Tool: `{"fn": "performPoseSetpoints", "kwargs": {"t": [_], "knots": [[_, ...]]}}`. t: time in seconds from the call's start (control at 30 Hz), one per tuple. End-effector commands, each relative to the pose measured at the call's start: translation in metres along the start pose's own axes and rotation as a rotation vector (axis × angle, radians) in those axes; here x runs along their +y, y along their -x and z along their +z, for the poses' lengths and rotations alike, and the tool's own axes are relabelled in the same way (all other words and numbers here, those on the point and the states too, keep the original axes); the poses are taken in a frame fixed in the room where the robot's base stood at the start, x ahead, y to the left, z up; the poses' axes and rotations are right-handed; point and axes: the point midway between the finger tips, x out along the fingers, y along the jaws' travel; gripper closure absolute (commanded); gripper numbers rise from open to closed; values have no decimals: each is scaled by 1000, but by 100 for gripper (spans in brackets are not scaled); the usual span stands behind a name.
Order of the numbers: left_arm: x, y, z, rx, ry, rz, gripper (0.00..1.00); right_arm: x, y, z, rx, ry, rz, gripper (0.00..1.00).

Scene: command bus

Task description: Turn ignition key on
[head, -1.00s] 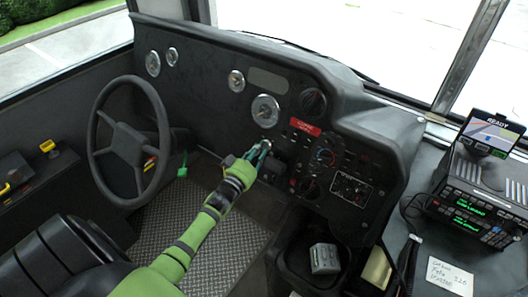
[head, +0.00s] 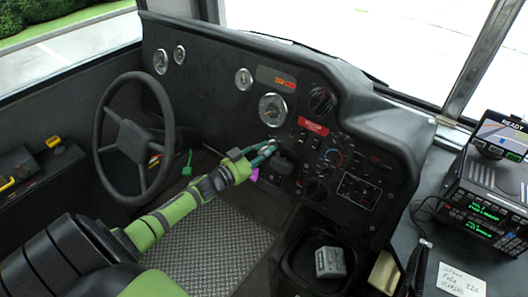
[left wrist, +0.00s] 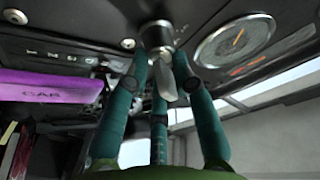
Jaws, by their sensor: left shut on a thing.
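My left gripper (head: 268,147), with teal fingers, is at the lower dashboard just under the large round gauge. In the left wrist view its fingers (left wrist: 165,75) close around a silvery ignition key (left wrist: 166,82). The key sits at a round metal ignition switch (left wrist: 157,36). In the head view the fingers hide the key and the switch. My right gripper is not in view.
A steering wheel (head: 134,140) stands left of my left arm. Large gauge (head: 273,109) and a red label (head: 313,126) are close by. A dashboard display (head: 276,79) shows orange-red light. A purple tag (left wrist: 50,86) marked CAB hangs near the switch.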

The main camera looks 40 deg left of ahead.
Motion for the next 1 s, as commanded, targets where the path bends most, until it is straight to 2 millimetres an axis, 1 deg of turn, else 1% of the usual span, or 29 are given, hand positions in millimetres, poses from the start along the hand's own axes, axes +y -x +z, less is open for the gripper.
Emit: {"fn": "performPoseSetpoints", "kwargs": {"t": [0.03,0.3,0.77,0.8,0.83,1.0], "knots": [[-8,-2,-5,9,-27,-2,100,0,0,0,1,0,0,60],[-8,-2,-5,10,-94,27,100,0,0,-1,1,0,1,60],[-8,-2,-6,11,-106,34,100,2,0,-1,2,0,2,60],[-8,-2,-6,11,-106,34,70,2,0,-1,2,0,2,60],[-8,-2,-6,11,-106,33,62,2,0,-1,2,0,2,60],[-7,-2,-4,8,-104,34,62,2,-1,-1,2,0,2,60]]}}
